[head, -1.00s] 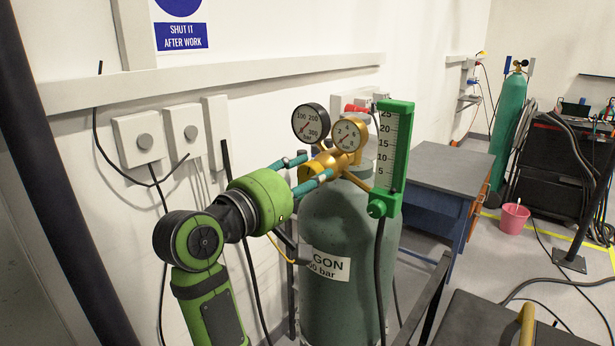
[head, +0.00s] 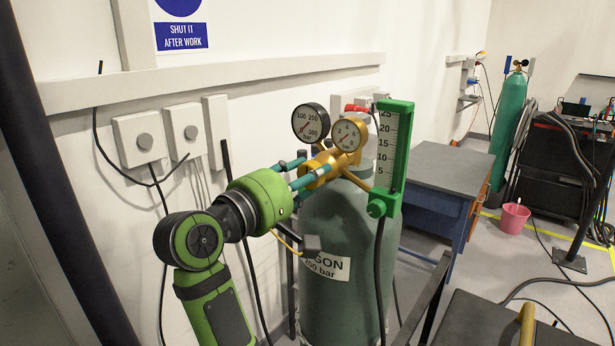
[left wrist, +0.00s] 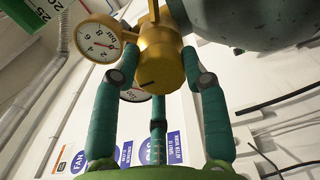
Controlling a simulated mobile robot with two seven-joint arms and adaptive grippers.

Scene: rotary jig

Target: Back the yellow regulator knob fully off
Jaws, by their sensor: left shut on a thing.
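The yellow regulator knob (head: 314,176) sits on the gold regulator on top of the grey-green argon cylinder (head: 345,225). In the left wrist view its round face (left wrist: 160,62) shows a dark mark low on the face. My left gripper (head: 308,174) has teal fingers closed around the knob, with fingertips at its sides. In the left wrist view the gripper (left wrist: 163,80) frames the knob from several sides. Two round gauges, a dark-rimmed one (head: 311,123) and a gold-rimmed one (head: 347,134), stand above the regulator. My right gripper is not in view.
A green flowmeter (head: 392,155) with a clear scale stands close right of the regulator, its black hose hanging down. A wall with grey switch boxes (head: 140,140) is behind my left arm. A grey-topped table (head: 440,165) and pink bucket (head: 514,217) stand further right.

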